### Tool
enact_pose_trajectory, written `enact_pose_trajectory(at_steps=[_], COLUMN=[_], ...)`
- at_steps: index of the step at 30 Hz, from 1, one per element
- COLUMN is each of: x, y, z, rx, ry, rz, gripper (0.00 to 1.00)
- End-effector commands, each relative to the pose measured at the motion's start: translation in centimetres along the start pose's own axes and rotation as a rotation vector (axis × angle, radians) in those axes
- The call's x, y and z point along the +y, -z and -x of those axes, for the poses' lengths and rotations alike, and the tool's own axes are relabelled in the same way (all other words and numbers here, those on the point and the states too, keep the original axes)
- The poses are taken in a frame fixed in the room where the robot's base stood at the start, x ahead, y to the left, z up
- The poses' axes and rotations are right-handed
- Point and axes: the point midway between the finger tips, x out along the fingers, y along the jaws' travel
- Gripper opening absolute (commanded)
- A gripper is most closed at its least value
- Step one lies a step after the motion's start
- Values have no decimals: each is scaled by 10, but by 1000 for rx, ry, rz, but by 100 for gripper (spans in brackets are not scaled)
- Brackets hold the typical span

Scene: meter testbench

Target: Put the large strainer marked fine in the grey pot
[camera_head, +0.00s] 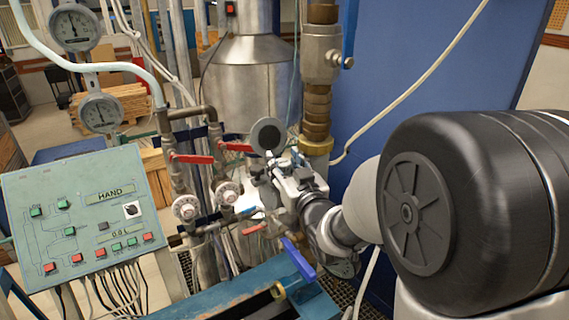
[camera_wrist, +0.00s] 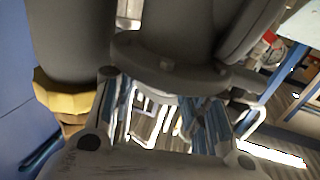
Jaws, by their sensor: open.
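I cannot pick out a large strainer marked fine, and no such marking is readable in either view. I also cannot pick out a pot that is clearly the grey pot. My gripper (camera_wrist: 158,115) is open in the wrist view, its two fingers apart, with nothing visibly held between them. Dark grey rounded bodies fill the upper part of that view and hide much beyond the fingers. In the head view my wrist crosses the pipework at the middle. A round dark grey disc (camera_head: 268,137) with a pale rim shows there; I cannot tell what it is.
A green control panel (camera_head: 90,220) stands at left, below two dial gauges (camera_head: 74,28). Pipes with red-handled valves (camera_head: 193,159) and a blue lever (camera_head: 298,258) crowd the centre. A steel vessel (camera_head: 250,80) and a blue wall (camera_head: 410,60) stand behind.

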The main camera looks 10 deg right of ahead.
Motion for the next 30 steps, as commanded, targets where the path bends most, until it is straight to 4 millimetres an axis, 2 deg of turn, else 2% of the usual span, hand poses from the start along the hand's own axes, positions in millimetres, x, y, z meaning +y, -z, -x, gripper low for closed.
enact_pose_trajectory(at_steps=[1, 5, 11, 15, 23, 30], x=[-3, -4, -4, -5, -2, -1], y=[-17, -17, -11, 0, -1, -1], z=[3, 3, 3, 2, 68, 91], rx=[-39, -39, -40, -42, -28, -20], ry=[7, 8, 10, 10, 5, 4], rz=[2, 2, 2, 1, 2, 3], gripper=[53, 53, 53, 53, 53, 53])
